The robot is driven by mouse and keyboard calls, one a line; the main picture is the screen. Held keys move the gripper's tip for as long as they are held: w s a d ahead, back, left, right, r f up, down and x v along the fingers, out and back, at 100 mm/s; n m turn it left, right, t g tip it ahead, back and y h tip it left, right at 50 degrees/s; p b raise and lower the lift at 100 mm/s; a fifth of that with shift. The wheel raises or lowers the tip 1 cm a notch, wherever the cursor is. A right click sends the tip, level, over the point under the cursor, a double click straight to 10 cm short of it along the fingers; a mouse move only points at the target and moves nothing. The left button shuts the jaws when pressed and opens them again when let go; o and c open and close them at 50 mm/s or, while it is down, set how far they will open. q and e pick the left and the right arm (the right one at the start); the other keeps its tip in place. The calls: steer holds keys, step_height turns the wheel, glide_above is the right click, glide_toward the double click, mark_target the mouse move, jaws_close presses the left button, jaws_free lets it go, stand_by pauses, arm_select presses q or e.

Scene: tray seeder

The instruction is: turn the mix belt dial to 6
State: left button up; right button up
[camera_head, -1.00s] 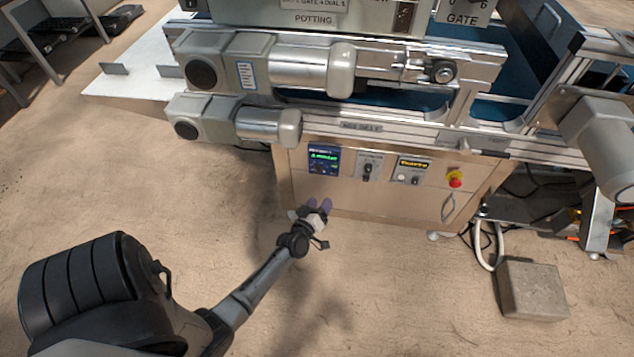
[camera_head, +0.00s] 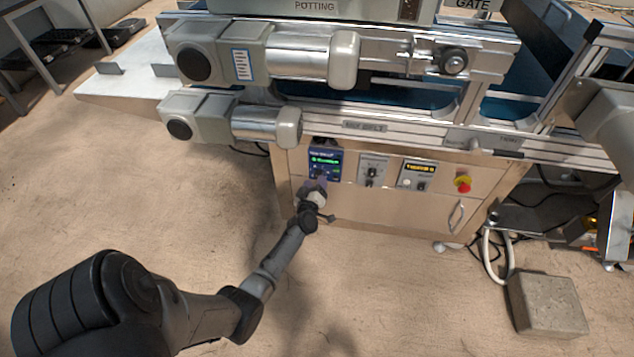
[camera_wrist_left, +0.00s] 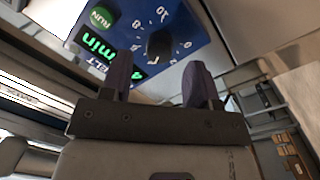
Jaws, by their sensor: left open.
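The blue belt panel (camera_head: 325,160) with green lit text is on the left of the metal cabinet front. In the left wrist view the panel shows tilted, with a black dial knob (camera_wrist_left: 160,45), white numbers around it and a green RUN button (camera_wrist_left: 101,17). I cannot read where the knob points. My left gripper (camera_head: 315,183) is at the panel's lower edge, with its fingers over part of it. In the left wrist view its two dark fingers (camera_wrist_left: 159,80) are apart, with the knob beyond the gap between their tips. Nothing is held. My right gripper is out of view.
Right of the panel are a grey switch plate (camera_head: 373,171), a panel with a yellow display (camera_head: 418,174) and a red emergency button (camera_head: 463,184). Motor housings (camera_head: 265,126) jut out above the cabinet. A concrete block (camera_head: 547,303) lies on the floor at right.

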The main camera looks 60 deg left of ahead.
arm_select(q)
steer(key=shift+b+x, duration=0.5)
steer(key=shift+x, duration=0.9)
steer(key=shift+c, duration=0.7)
steer(key=c, duration=0.8)
steer(key=shift+r+m+p, duration=0.25)
steer(key=shift+m+p, duration=0.35)
steer(key=shift+p, duration=0.25)
steer(key=m+p, duration=0.3)
steer(key=shift+w+r, duration=0.1)
steer(key=shift+f+m+g+p, duration=0.2)
steer(key=shift+m+g+p, duration=0.2)
steer(key=shift+m+p, duration=1.9)
steer(key=shift+m+b, duration=0.5)
steer(key=shift+m, duration=0.4)
